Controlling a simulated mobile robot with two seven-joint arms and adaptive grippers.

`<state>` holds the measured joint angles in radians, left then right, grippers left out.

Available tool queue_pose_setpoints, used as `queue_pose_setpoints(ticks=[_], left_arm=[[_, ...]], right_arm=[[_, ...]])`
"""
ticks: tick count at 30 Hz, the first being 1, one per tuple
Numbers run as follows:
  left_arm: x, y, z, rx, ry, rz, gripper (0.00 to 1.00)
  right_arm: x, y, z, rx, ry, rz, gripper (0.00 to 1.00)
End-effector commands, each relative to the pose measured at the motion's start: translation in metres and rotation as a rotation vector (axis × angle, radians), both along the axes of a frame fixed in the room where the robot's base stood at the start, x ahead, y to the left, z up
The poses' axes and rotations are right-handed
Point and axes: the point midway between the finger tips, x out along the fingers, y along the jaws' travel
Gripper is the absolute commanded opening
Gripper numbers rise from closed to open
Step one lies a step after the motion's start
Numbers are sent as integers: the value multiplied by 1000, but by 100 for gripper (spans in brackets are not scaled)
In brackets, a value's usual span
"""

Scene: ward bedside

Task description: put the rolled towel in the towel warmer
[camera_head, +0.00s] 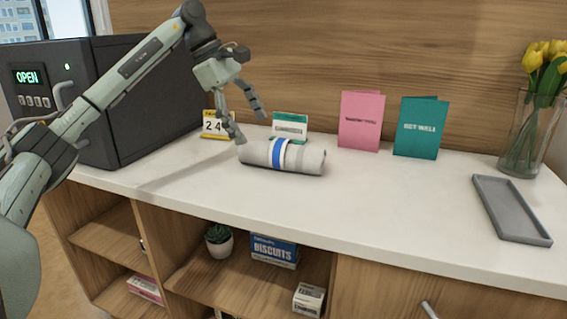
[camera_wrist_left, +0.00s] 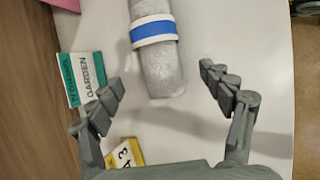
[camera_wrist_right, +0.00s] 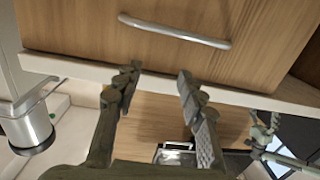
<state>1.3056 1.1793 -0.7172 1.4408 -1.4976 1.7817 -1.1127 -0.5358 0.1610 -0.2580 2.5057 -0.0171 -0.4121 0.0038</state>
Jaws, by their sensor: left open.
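The rolled towel (camera_head: 310,161), light grey with a white and blue band, lies on the white counter; it also shows in the left wrist view (camera_wrist_left: 160,73). My left gripper (camera_head: 250,127) is open and empty above the towel's left end. In the left wrist view its fingers (camera_wrist_left: 162,80) are spread either side of the towel's near end, not touching it. The towel warmer (camera_head: 95,140) is a dark box at the counter's left, its display reading OPEN; my left arm covers part of its front. My right gripper (camera_wrist_right: 158,76) is open and empty before a wooden front.
Behind the towel stand a yellow date block (camera_head: 216,126), a green-and-white card (camera_head: 290,126), a pink booklet (camera_head: 361,120) and a teal booklet (camera_head: 421,127). A grey tray (camera_head: 546,241) and a tulip vase (camera_head: 522,135) are at right. The counter between towel and tray is clear.

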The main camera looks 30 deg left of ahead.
Motion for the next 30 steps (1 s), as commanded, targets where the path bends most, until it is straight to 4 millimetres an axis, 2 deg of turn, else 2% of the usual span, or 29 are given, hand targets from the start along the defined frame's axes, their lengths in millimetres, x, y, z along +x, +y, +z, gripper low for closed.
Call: queue_pose_setpoints(ticks=[5, 15, 23, 30], left_arm=[[4, -5, -13, 0, 0, 0, 80], [18, -21, -51, 1, 1, 1, 80], [19, -22, -53, 0, 0, 1, 80], [19, -22, -53, 0, -1, 1, 52]], right_arm=[[-1, 6, 12, 30, -60, 13, 40], [-11, 20, 55, 125, -247, 45, 40], [-12, 21, 59, 133, -263, 47, 40], [-12, 21, 59, 132, -262, 48, 40]])
